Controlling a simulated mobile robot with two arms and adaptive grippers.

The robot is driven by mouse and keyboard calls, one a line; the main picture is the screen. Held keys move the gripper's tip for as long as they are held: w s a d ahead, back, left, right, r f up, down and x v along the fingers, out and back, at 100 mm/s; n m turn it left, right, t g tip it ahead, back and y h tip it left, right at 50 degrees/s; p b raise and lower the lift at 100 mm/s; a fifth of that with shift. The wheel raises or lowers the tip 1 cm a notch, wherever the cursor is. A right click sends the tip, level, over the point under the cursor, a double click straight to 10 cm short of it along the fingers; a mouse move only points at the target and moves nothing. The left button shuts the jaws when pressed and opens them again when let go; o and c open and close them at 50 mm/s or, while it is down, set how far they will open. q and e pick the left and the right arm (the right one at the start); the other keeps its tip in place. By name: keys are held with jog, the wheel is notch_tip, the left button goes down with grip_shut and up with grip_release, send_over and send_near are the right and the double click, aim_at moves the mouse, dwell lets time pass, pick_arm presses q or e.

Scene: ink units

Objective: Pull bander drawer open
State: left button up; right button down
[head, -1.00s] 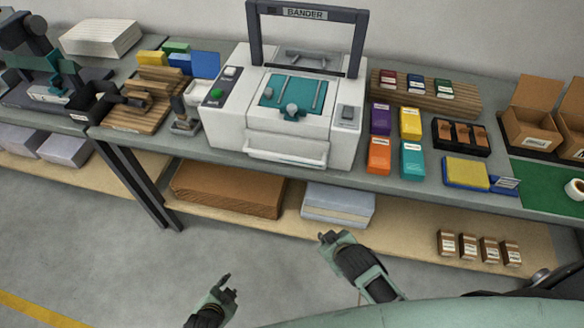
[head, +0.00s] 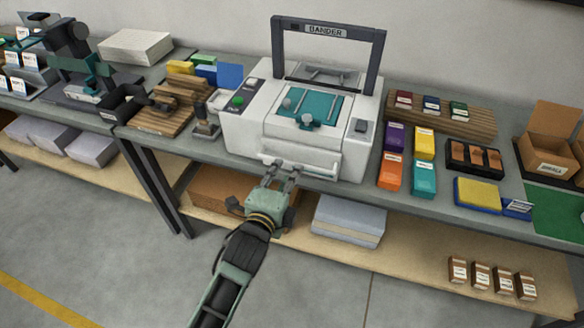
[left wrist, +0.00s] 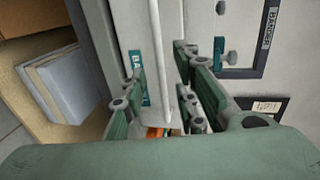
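The white bander (head: 245,128) stands on the bench, with a black arch over its teal top. Its drawer (head: 318,158) is in the front, looks shut, and has a pale bar handle (head: 318,176) along its lower edge. My left gripper (head: 281,170) reaches up to the left part of this handle. In the left wrist view the handle bar (left wrist: 157,45) runs between the fingers of my left gripper (left wrist: 160,80), which look apart, with gaps beside the bar. The fingertips partly hide the handle in the head view. My right gripper is out of view.
Coloured boxes (head: 394,172) stand right of the bander, and a dark tray (head: 474,172) lies beyond them. A wooden rack (head: 160,112) is on the left. The lower shelf holds a brown stack (head: 215,190) and a grey stack (head: 350,220) near my left arm.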

pick_arm(q)
jog(key=shift+x, duration=1.9)
jog(key=shift+c, duration=0.7)
grip_shut()
